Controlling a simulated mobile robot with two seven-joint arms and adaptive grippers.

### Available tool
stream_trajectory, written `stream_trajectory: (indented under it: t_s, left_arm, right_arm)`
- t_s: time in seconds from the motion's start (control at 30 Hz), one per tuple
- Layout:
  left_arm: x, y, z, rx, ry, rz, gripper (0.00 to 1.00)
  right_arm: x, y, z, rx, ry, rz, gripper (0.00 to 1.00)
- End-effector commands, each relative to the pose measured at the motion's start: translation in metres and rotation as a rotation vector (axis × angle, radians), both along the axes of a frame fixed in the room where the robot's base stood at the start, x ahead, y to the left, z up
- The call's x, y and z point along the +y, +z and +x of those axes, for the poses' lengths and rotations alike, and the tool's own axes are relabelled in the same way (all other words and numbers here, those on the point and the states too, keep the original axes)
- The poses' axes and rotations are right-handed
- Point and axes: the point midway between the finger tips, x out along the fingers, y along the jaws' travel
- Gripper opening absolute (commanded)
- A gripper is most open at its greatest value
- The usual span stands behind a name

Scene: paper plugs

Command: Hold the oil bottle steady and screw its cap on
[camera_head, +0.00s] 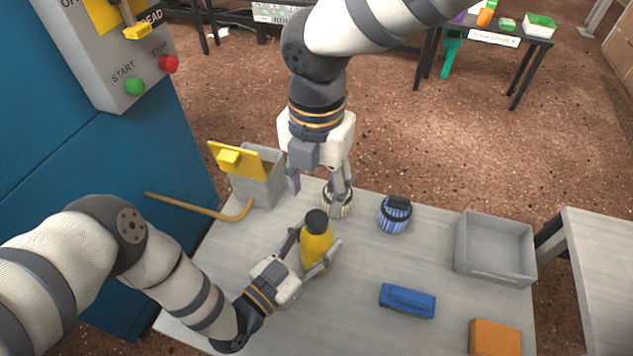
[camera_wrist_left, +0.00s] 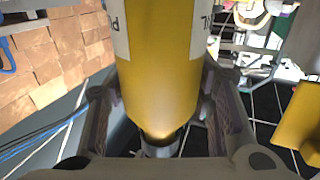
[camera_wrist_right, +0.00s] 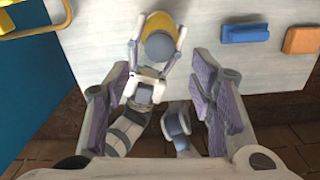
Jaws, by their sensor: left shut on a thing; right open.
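The yellow oil bottle (camera_head: 316,252) stands upright on the table, with its dark cap (camera_head: 317,219) on top. I cannot tell how tightly the cap is seated. My left gripper (camera_head: 311,263) is shut around the bottle body from the near side. The bottle's yellow body (camera_wrist_left: 160,75) fills the middle of the left wrist view. My right gripper (camera_head: 317,190) is open and empty, above and behind the bottle, with a finger to either side. In the right wrist view the cap (camera_wrist_right: 159,46) shows as a grey disc beyond the open fingers (camera_wrist_right: 167,90).
A cream striped pot (camera_head: 327,200) stands behind the bottle, partly hidden by a right finger. A blue striped pot (camera_head: 394,220) is to its right. A grey tray (camera_head: 492,275), blue case (camera_head: 407,300), orange block (camera_head: 495,338) and yellow-lidded grey box (camera_head: 257,190) surround free table.

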Motion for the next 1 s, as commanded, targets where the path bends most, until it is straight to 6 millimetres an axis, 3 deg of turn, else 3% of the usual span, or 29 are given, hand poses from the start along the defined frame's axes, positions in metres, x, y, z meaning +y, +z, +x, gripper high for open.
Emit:
stream_trajectory:
  t_s: [0.13, 0.47, 0.8, 1.0]
  left_arm:
    - [0.000, 0.000, 0.000, 0.001, 0.000, 0.001, 0.00]
    - [0.000, 0.000, 0.000, 0.001, 0.000, 0.001, 0.00]
    - [0.000, 0.000, 0.000, 0.001, 0.000, 0.001, 0.00]
    - [0.000, 0.000, 0.000, 0.001, 0.000, 0.001, 0.00]
  right_arm:
    - [0.000, 0.001, 0.001, -0.002, 0.100, 0.000, 0.50]
    - [0.000, -0.003, 0.000, -0.002, 0.103, 0.000, 0.50]
    - [0.000, -0.056, 0.000, -0.001, 0.102, 0.000, 0.50]
    - [0.000, -0.077, 0.001, -0.002, 0.101, 0.000, 0.50]
